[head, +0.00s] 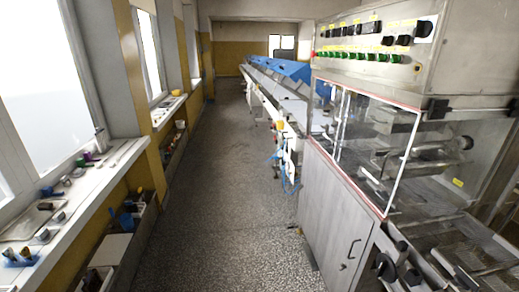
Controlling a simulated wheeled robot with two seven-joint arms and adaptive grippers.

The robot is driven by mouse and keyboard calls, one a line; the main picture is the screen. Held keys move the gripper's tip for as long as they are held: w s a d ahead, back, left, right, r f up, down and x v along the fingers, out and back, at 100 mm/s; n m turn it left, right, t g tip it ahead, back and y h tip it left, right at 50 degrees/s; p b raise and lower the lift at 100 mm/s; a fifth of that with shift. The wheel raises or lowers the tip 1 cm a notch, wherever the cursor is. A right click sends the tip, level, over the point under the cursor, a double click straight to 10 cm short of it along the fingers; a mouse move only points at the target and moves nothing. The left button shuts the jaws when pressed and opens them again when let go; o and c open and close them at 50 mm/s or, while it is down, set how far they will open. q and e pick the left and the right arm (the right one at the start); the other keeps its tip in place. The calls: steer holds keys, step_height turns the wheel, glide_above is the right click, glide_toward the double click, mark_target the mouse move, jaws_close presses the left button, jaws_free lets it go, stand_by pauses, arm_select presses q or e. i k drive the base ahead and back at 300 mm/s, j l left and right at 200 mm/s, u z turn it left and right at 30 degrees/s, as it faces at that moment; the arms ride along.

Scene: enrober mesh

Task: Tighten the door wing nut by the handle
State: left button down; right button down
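The grey cabinet door (322,212) is on the lower front of the enrober machine, right of the aisle, and looks shut. Its dark curved handle (350,248) is near the door's lower right edge. Neither of my grippers shows in the head view.
The control panel (372,42) with knobs and green buttons sits above the clear guard (380,140). Dark round knobs (385,267) stick out at the lower right. The left sill (75,195) holds small items. The speckled floor (215,190) is clear.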

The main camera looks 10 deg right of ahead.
mark_target(343, 265)
steer(key=z, duration=1.15)
